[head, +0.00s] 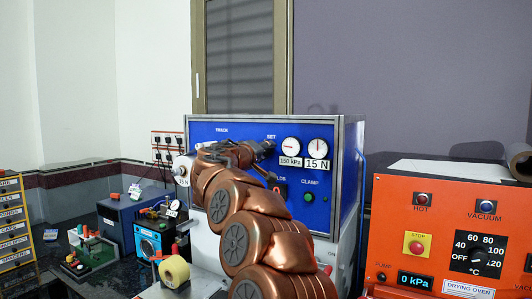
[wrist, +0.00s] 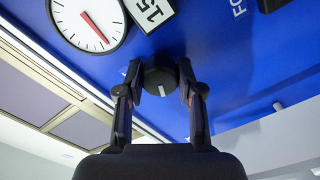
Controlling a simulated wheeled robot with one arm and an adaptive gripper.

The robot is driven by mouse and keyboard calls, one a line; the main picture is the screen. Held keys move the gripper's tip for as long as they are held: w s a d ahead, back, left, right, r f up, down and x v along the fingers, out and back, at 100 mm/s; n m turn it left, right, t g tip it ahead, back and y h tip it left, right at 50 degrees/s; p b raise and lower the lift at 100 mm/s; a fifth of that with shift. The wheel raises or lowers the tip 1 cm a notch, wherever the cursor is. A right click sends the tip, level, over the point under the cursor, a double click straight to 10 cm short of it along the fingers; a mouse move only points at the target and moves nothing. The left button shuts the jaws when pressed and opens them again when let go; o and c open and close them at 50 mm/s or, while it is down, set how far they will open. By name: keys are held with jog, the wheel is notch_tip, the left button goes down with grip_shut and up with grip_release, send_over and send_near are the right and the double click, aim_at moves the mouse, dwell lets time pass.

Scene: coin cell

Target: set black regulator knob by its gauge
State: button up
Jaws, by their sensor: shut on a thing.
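The black regulator knob (wrist: 160,80) sits on the blue panel, with a white mark on its face. My gripper (wrist: 160,88) is shut around it, one finger on each side. A round white gauge (wrist: 86,25) with a red needle is at the upper left of the wrist view; its label (wrist: 152,10) is cut off after "15". The left gauge (head: 290,147) there has a "150 kPa" label and a red needle pointing left.
A second gauge (head: 318,146) labelled "15 N" is close on the right. A green clamp button (head: 308,197) and a red display are below. An orange oven (head: 390,215) stands right; benchtop devices (head: 122,216) stand left.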

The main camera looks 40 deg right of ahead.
jog(key=shift+f+n+b, duration=0.2)
jog(key=shift+n+b, duration=0.5)
jog(key=shift+b, duration=0.75)
jog(key=shift+r+n+b, duration=0.15)
jog(key=shift+n+b, duration=0.2)
jog(key=shift+n, duration=0.25)
jog(key=n+p, duration=0.2)
jog(key=n, duration=0.2)
jog(key=shift+r, duration=0.15)
jog(key=shift+f+n+p, duration=0.2)
jog(key=shift+n+p, duration=0.65)
jog(key=shift+n, duration=0.25)
jog(key=o, duration=1.2)
jog(key=shift+c, duration=0.2)
